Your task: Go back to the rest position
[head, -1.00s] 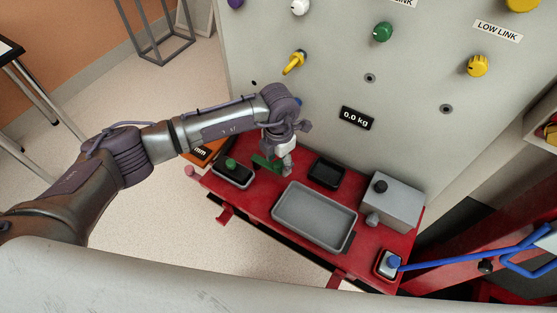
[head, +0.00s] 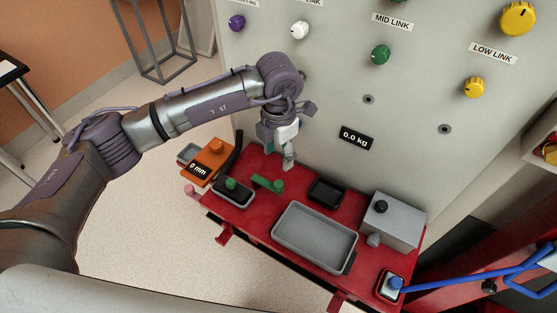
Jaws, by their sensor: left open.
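My left gripper (head: 289,160) shows in the head view, with its arm coming in from the left. It points down above the back edge of the red bench (head: 239,217), close to the grey panel. It is open and holds nothing that I can see. A green part (head: 267,184) lies on the red bench just left of and below the fingertips, apart from them. My right gripper is not in view.
On the bench are a grey tray (head: 314,238), a small black tray (head: 327,193), a black tray with a green knob (head: 233,192) and a grey box (head: 393,222). An orange gauge (head: 209,162) stands at left. The panel (head: 330,90) carries coloured knobs. A blue-handled tool (head: 460,280) is at right.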

